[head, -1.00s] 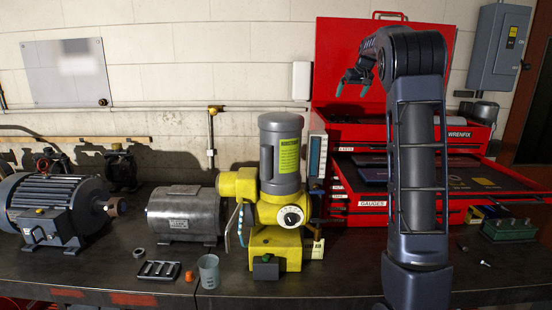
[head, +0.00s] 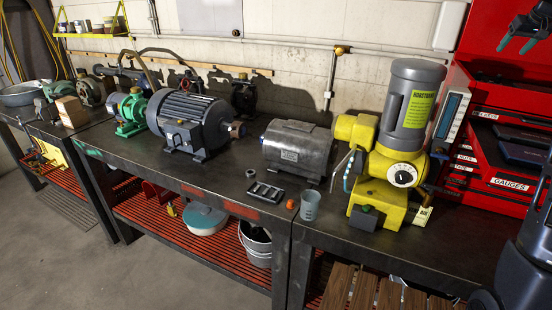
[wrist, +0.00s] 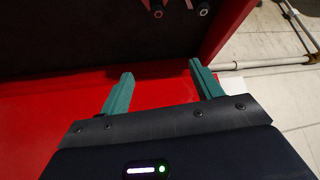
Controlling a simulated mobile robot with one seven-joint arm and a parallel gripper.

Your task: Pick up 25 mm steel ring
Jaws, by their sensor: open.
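A small grey ring (head: 251,173), likely the steel ring, lies flat on the dark workbench (head: 225,185). It is just behind a black slotted tray (head: 266,192) and left of the grey motor (head: 297,148). Its size cannot be read. My gripper (head: 517,44) is at the top right of the head view, in front of the red cabinet, high above the bench and far from the ring. In the wrist view my gripper (wrist: 161,72) has its two teal fingers apart with nothing between them. The ring is not in the wrist view.
An orange cap (head: 291,204) and a grey cup (head: 310,206) stand right of the tray. A yellow machine (head: 384,185) stands between them and the red tool cabinet (head: 488,180). A large dark motor (head: 187,125) stands left of the ring. The bench front near the ring is mostly clear.

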